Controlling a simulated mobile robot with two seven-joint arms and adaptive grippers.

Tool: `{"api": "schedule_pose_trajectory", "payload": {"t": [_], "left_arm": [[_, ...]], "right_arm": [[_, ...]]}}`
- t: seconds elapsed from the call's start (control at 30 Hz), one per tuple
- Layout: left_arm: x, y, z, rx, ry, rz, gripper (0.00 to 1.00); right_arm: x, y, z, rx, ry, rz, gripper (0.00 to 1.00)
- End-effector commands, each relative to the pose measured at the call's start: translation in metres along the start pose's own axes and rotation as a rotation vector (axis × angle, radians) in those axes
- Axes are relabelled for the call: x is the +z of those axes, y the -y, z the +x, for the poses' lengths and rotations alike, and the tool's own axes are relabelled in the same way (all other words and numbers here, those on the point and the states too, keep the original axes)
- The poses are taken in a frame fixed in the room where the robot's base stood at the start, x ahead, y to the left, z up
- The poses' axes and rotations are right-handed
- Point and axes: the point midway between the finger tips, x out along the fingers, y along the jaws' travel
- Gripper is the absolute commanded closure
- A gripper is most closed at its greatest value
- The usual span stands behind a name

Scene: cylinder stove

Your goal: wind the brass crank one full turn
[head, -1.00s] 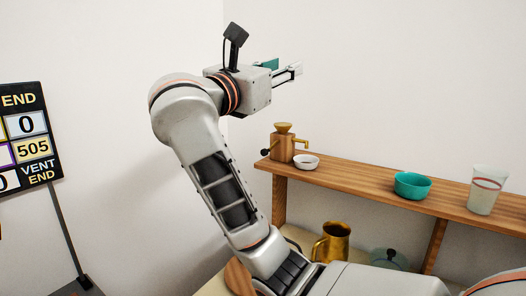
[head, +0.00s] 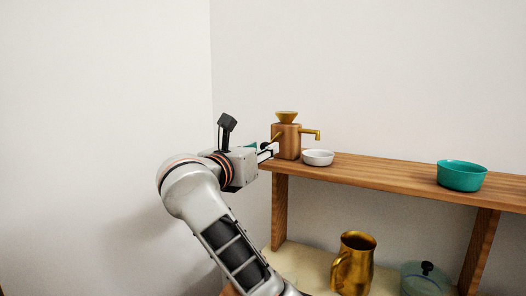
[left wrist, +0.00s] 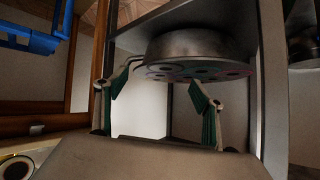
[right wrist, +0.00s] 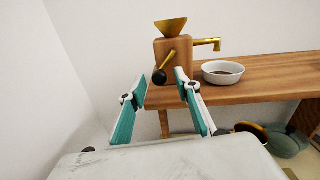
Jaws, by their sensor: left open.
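A wooden mill (head: 287,142) with a brass funnel on top and a brass spout on its right stands at the shelf's left end. My right gripper (head: 268,151) is just left of the mill, partly covering the crank in the head view. In the right wrist view its fingers (right wrist: 161,83) are apart, with the knob seen between their tips; contact cannot be told. My left gripper (left wrist: 163,78) is open and empty, below a round metal part (left wrist: 200,47) in the left wrist view.
The wooden shelf (head: 385,175) holds a white bowl (head: 318,158) close to the mill and a teal bowl (head: 462,177) farther right. Below are a brass jug (head: 353,265) and a lidded green pot (head: 426,281). Metal posts (left wrist: 272,90) flank my left gripper.

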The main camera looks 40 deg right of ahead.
Motion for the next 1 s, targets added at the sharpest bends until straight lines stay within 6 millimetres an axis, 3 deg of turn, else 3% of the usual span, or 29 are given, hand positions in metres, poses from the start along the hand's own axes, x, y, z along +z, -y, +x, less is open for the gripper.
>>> {"api": "schedule_pose_trajectory", "payload": {"t": [0.2,0.57,0.7,1.0], "left_arm": [[-0.002,-0.005,0.002,0.008,-0.009,-0.014,0.32],[-0.006,-0.005,0.002,0.009,-0.017,-0.016,0.32],[-0.006,-0.005,0.002,0.009,-0.017,-0.016,0.32],[-0.006,-0.005,0.002,0.009,-0.017,-0.016,0.32]], "right_arm": [[-0.003,-0.001,0.025,-0.001,0.000,-0.002,0.67],[-0.001,0.000,0.029,0.001,-0.001,0.000,0.67],[-0.001,0.000,0.029,0.001,0.000,0.000,1.00],[0.000,0.000,0.029,0.001,0.001,0.001,1.00]]}}
